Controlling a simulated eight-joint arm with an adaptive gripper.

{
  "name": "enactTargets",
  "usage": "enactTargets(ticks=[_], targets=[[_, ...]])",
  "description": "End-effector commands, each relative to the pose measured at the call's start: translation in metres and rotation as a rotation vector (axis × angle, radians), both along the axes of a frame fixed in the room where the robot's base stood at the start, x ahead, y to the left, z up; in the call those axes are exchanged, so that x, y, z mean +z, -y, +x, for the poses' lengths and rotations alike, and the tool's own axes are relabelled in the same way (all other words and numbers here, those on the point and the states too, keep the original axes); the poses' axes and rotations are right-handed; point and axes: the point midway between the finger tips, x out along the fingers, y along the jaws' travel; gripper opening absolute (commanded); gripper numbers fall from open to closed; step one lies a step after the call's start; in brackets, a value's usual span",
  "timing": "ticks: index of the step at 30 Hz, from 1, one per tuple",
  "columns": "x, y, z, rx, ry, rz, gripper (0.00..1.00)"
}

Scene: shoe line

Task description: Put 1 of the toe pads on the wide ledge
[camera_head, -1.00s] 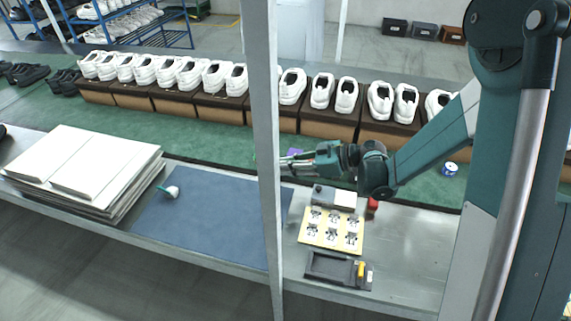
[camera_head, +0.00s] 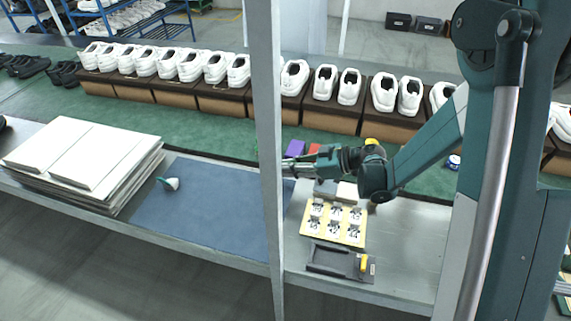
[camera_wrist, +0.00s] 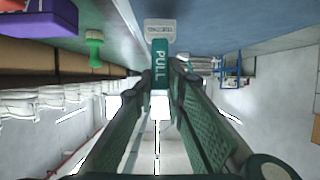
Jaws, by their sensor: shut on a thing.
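My gripper (camera_head: 287,168) reaches left behind the upright post in the head view, above the bench. In the wrist view its fingers (camera_wrist: 159,85) are shut on a teal tab marked PULL (camera_wrist: 160,65), with a white printed piece (camera_wrist: 160,28) at its end. I cannot tell from its look whether this is a toe pad. Several small white pieces with dark marks lie on a yellow card (camera_head: 310,241) on the bench below my arm. No surface is clearly recognisable as the wide ledge; the grey bench top (camera_head: 410,235) runs along the front.
The post (camera_head: 268,130) partly blocks the head view. A blue mat (camera_head: 215,220) holds a green-and-white piece (camera_head: 171,184). A black tray (camera_head: 335,262) lies in front of the card. A purple block (camera_head: 294,147) stands behind my gripper. White shoes (camera_head: 213,68) line the back.

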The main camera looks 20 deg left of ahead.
Motion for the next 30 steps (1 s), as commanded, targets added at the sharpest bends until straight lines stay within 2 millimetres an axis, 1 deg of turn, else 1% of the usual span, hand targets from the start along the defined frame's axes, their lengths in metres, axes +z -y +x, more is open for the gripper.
enactTargets(ticks=[3, 9, 30], targets=[[-0.008, 0.0, 0.0, 0.0, 0.0, 0.0, 0.0], [-0.014, 0.0, 0.0, 0.0, 0.0, 0.0, 0.0], [-0.017, 0.0, 0.0, 0.0, 0.0, 0.0, 0.0]])
